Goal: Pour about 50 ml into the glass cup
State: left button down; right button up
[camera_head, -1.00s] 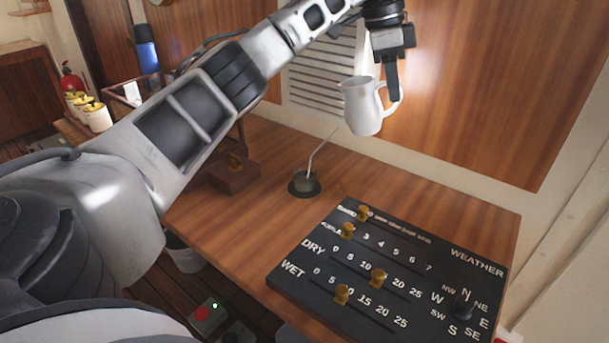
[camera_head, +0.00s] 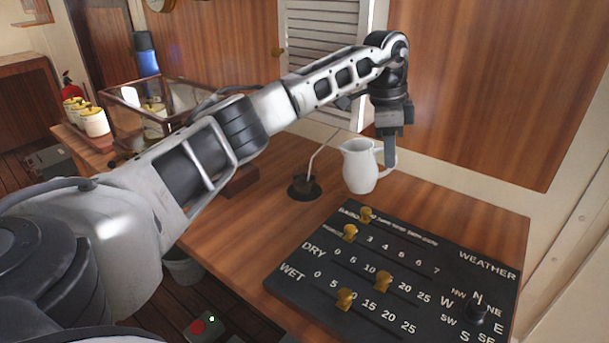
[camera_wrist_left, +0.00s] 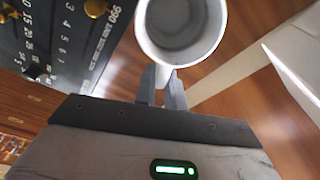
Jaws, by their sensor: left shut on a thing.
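A white pitcher (camera_head: 360,166) hangs upright from my left gripper (camera_head: 390,160), which is shut on its handle at the right side. The pitcher is low over the wooden desk or just touching it; I cannot tell which. In the left wrist view the pitcher (camera_wrist_left: 180,30) shows from above, its round mouth facing the camera and its inside pale grey. The gripper's fingers (camera_wrist_left: 162,85) close on its handle there. No glass cup can be made out in either view. My right gripper is not in view.
A black weather board (camera_head: 395,275) with brass knobs lies on the desk in front of the pitcher. A dark round holder with a bent stem (camera_head: 304,187) stands left of it. A glass-sided case (camera_head: 160,100) and white jars (camera_head: 94,122) stand at the far left.

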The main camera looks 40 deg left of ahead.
pick_arm(q)
jog(key=shift+w+d+r+y+p, duration=0.1)
jog(key=shift+w+d+y+p, duration=0.3)
jog(key=shift+p, duration=0.55)
jog(key=shift+d+f+g+y+p, duration=0.3)
jog(key=shift+f+g+y+p, duration=0.2)
jog(key=shift+f, duration=0.1)
dwell(1.6)
